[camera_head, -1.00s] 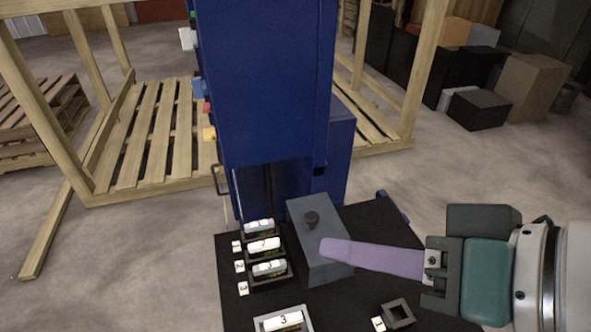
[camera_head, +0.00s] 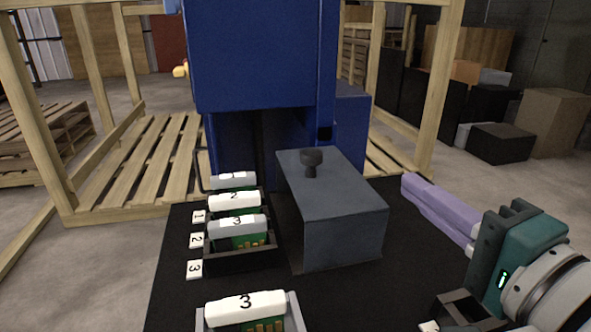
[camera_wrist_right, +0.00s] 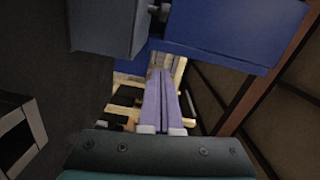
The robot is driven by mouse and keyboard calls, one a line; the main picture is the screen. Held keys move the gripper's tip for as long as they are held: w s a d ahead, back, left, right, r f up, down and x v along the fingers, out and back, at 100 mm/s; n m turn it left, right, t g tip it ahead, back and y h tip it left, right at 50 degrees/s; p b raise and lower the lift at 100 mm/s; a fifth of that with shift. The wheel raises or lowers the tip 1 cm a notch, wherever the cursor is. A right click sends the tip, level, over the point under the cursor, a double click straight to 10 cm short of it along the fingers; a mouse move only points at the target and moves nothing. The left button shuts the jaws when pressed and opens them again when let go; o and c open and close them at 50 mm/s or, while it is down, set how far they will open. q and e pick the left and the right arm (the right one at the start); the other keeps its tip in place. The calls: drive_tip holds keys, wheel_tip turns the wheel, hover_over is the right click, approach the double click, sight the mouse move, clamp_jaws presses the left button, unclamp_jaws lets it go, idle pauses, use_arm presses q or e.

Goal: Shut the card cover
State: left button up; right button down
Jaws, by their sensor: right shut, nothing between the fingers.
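The card cover looks to be the grey box (camera_head: 335,210) with a dark knob (camera_head: 311,160) on its top. It stands on the black mat, and no open gap shows on its top or front face. Its left side and what is inside are hidden. In the right wrist view a grey block (camera_wrist_right: 105,28), likely the same box, shows at top left. My right gripper (camera_head: 407,184) has long purple fingers, shut and empty, to the right of the box and apart from it. The fingers also show in the wrist view (camera_wrist_right: 161,75). My left gripper is not in view.
A black rack (camera_head: 240,260) left of the box holds several numbered cards. A grey holder (camera_head: 297,312) with a card marked 3 (camera_head: 245,308) is at the front. A small dark square frame (camera_head: 460,310) lies below my right gripper. The blue machine (camera_head: 262,55) stands behind.

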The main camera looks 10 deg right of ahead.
sight(338, 185)
drive_tip(key=w, duration=0.3)
drive_tip(key=w+a, duration=0.1)
drive_tip(key=w, duration=0.5)
drive_tip(key=shift+w+a, duration=0.1)
drive_tip(key=shift+a, duration=0.05)
drive_tip(key=a, duration=0.3)
drive_tip(key=shift+w+f, duration=0.3)
drive_tip(key=shift+w, duration=0.05)
drive_tip(key=shift+a, duration=0.5)
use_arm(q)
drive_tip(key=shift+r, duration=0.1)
